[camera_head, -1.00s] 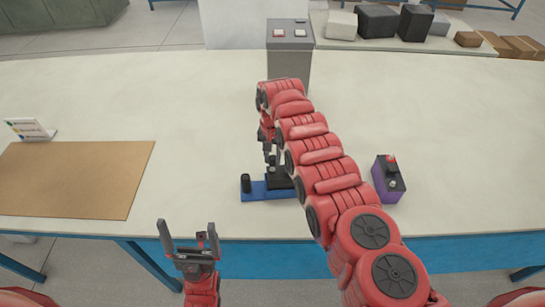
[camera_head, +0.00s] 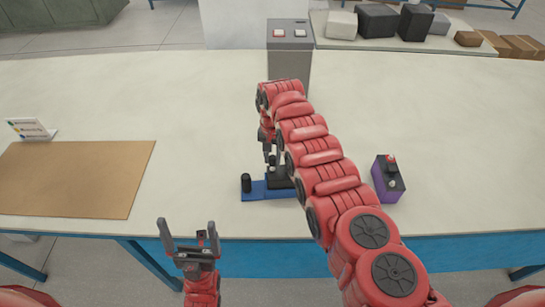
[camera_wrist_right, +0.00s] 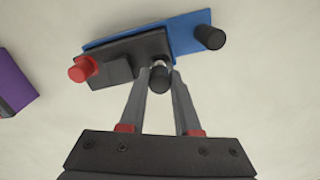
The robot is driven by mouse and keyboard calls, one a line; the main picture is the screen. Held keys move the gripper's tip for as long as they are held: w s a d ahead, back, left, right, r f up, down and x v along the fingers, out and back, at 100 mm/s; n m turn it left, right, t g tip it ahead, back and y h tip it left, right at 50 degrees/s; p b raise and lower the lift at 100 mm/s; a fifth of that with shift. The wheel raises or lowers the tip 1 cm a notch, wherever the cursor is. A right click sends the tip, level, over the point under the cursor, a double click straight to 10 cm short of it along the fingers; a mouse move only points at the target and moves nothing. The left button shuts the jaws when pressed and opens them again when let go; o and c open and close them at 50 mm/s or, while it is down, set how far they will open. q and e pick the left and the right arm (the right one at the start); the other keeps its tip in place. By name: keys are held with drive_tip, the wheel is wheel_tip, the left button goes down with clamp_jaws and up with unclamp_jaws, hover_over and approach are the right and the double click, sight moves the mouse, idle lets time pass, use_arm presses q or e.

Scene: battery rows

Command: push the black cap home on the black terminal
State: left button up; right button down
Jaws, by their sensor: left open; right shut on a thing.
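The black battery (camera_head: 281,177) sits on a blue plate (camera_head: 257,194), partly hidden by my right arm. In the right wrist view, it carries a red cap (camera_wrist_right: 82,69) at its left end. My right gripper (camera_wrist_right: 159,72) is shut on the black cap (camera_wrist_right: 159,81), over the battery's edge. A bit of the silvery terminal (camera_wrist_right: 158,63) shows beyond the cap, between the fingertips. I cannot tell how deep the cap sits. My left gripper (camera_head: 188,225) is open and empty in front of the table.
A black cylinder (camera_head: 246,183) stands on the plate's left end. A purple battery (camera_head: 387,180) with a red top stands to the right. A grey box with two buttons (camera_head: 288,57) stands behind. The left-middle table is clear.

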drive_tip(key=shift+f+b, duration=0.4)
drive_tip(key=shift+b, duration=0.05)
drive_tip(key=shift+f, duration=0.25)
drive_tip(key=shift+f+b, duration=0.8)
drive_tip(key=shift+b, duration=0.25)
idle(1.0)
drive_tip(key=shift+c, duration=0.3)
unclamp_jaws()
idle(0.4)
